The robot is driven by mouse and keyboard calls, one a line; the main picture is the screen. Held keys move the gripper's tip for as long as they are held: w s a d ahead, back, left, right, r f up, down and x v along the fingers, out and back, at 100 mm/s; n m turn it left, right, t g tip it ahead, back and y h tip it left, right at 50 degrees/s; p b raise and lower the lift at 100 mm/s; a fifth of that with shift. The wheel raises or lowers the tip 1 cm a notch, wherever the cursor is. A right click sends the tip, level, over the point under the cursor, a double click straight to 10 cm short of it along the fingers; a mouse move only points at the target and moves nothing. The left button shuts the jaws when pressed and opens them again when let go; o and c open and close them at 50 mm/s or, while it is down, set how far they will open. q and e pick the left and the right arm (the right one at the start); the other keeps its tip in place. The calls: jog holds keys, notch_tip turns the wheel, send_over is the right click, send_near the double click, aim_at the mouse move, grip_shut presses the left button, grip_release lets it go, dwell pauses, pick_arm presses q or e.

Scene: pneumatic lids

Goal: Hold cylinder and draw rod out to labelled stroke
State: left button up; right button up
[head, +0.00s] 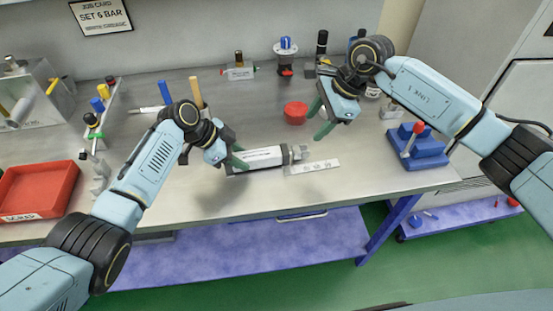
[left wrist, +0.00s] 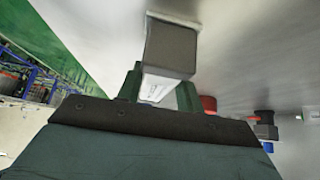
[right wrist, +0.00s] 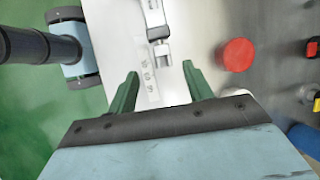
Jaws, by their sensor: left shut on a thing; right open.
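The cylinder (head: 260,159) lies on the bench, pale with dark end caps and a label along its side. My left gripper (head: 236,163) is shut on its left end; the left wrist view shows the dark end cap (left wrist: 170,48) close in front of the green fingers (left wrist: 158,88). The rod end (head: 299,152) shows at the cylinder's right end, and also in the right wrist view (right wrist: 161,50). A pale scale strip (head: 312,167) with marks lies beside it. My right gripper (head: 318,119) is open and empty above the bench, to the upper right of the rod end.
A red round piece (head: 295,113) stands behind the cylinder. A blue block with a red-knobbed lever (head: 415,150) is at the right. A red tray (head: 38,190) is at the far left. Fittings line the back. The bench front right of the strip is clear.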

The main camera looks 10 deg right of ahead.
aim_at(293, 151)
pick_arm(q)
jog(key=shift+s+f, duration=0.25)
jog(key=shift+f, duration=0.1)
jog(key=shift+a, duration=0.1)
pick_arm(e)
jog(key=x, duration=1.2)
jog(key=shift+a, duration=0.2)
jog(key=c, duration=0.7)
jog(key=shift+c, duration=0.2)
jog(key=shift+d, duration=0.15)
